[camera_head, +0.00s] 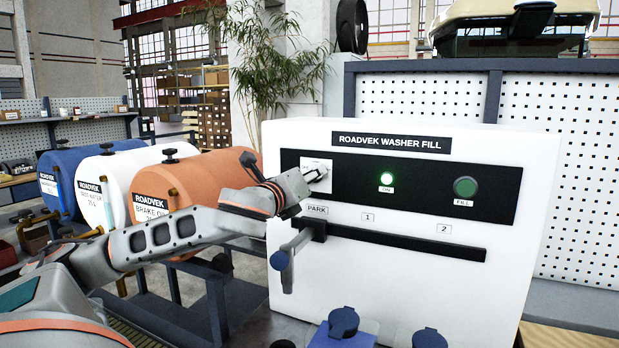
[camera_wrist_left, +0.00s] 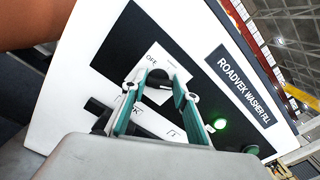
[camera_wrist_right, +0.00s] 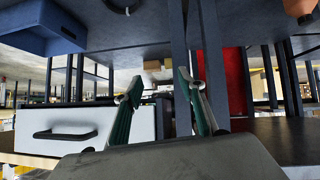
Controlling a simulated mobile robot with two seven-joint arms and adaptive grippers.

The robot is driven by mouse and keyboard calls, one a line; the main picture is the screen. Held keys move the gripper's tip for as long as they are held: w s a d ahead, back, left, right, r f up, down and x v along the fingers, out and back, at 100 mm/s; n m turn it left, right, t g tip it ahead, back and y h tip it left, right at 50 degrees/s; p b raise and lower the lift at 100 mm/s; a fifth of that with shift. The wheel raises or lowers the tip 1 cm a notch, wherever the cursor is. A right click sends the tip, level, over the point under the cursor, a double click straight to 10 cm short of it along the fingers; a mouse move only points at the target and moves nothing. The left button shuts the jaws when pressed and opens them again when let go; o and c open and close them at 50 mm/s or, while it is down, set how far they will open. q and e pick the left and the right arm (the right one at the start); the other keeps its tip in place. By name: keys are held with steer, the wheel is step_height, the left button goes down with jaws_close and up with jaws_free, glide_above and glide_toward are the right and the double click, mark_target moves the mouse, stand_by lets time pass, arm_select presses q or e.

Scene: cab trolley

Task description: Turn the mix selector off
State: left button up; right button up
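The mix selector (camera_wrist_left: 158,84) is a dark knob on a white plate marked OFF (camera_wrist_left: 153,60), at the left end of the black panel of the white washer fill unit (camera_head: 380,275). In the head view my left gripper (camera_head: 315,174) is at the plate and covers most of the knob. In the left wrist view the knob sits between my two left fingertips; I cannot tell whether both touch it. The knob's exact pointing direction is partly hidden. My right gripper (camera_wrist_right: 160,82) is open and empty, away from the unit.
A lit green ON lamp (camera_head: 387,180) and a darker green FILL button (camera_head: 465,187) are right of the selector. Below is a slot with a lever (camera_head: 290,250) at PARK. Blue, white and orange drums (camera_head: 150,180) stand left. Blue caps (camera_head: 343,322) are in front.

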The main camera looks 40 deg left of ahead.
arm_select(q)
steer(key=shift+o, duration=0.2)
steer(key=shift+n, duration=0.4)
steer(key=n, duration=1.5)
steer(key=f+n, duration=0.1)
steer(key=n, duration=0.7)
steer(key=shift+a, duration=0.15)
steer(key=shift+r, duration=0.1)
steer(key=o, duration=1.1)
